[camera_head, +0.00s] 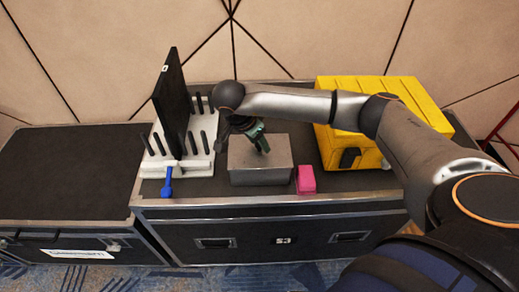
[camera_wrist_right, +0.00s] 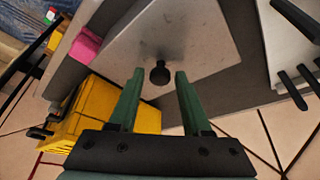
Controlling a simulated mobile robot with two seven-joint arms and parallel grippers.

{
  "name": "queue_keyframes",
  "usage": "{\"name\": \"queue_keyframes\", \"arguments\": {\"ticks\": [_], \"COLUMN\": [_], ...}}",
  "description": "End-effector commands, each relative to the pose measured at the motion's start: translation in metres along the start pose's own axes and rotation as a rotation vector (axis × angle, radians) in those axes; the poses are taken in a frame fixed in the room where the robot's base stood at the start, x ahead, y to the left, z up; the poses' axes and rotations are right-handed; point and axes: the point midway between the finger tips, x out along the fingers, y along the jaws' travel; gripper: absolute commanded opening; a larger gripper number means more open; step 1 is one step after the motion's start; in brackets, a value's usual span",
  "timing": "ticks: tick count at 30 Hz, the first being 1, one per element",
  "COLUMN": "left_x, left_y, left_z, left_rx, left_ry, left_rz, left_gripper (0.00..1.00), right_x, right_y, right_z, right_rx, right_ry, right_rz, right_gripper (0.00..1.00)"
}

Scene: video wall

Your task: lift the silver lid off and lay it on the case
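The silver lid (camera_head: 281,153) tops a grey box near the front middle of the black flight case (camera_head: 225,188). In the right wrist view the lid (camera_wrist_right: 190,35) is a pale grey plate with a round black knob (camera_wrist_right: 160,73). My right gripper (camera_head: 263,149) is over the lid, pointing down. In the wrist view its green fingers (camera_wrist_right: 159,75) are apart, with the knob showing between their tips; I cannot tell whether they touch it. The knob is hidden in the head view. My left gripper is not in view.
A pink block (camera_head: 306,180) sits right of the box, and a yellow toolbox (camera_head: 335,91) stands behind it. On the left are a white rack (camera_head: 187,170) with black pegs, a dark upright panel (camera_head: 171,100) and a blue tool (camera_head: 167,183). Another black case (camera_head: 70,170) has a clear top.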

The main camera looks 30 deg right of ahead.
Motion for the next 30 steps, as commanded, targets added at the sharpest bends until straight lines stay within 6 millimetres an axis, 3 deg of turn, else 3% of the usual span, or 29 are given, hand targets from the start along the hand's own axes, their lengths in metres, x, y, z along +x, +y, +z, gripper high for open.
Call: {"name": "queue_keyframes", "arguments": {"ticks": [2, 12, 30], "left_x": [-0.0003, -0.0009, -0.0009], "left_y": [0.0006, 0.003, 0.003], "left_z": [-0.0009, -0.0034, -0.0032], "left_rx": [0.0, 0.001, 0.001], "left_ry": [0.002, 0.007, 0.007], "left_rz": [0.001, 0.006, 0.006], "left_gripper": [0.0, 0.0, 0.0], "right_x": [-0.0003, -0.0005, -0.0047], "right_y": [-0.0001, -0.0001, -0.0007], "right_z": [0.0001, 0.0002, -0.0016], "right_rx": [0.0, 0.0, 0.001], "right_ry": [0.0, 0.0, 0.0], "right_rz": [0.0, 0.0, -0.002], "right_gripper": [0.38, 0.0, 0.0]}}
